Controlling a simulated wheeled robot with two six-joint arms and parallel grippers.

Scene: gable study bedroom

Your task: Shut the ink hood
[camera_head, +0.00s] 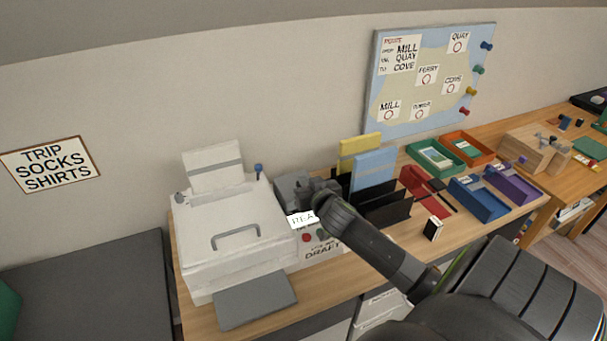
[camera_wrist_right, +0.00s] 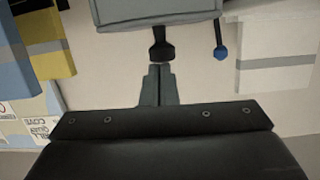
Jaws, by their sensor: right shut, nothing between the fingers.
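The white printer (camera_head: 200,225) stands on the desk, with a dark handle on its top. A grey boxy part, which I take to be the ink hood (camera_head: 287,182), shows at the printer's right end. It is partly hidden behind my right gripper (camera_head: 316,187); I cannot tell its exact angle. In the right wrist view a light grey box face, likely the hood (camera_wrist_right: 150,10), carries a black knob (camera_wrist_right: 162,50). My right gripper (camera_wrist_right: 160,70) is shut and empty, its tips close to this knob; contact is unclear. My left gripper is out of view.
A blue-tipped lever (camera_head: 259,168) stands behind the printer. A panel marked DRAFT (camera_head: 321,248) has a red button. Right of it are a black file rack (camera_head: 388,212), red tray (camera_head: 420,183), blue tray (camera_head: 478,200) and purple tray (camera_head: 513,187). A grey flap (camera_head: 255,300) juts out in front.

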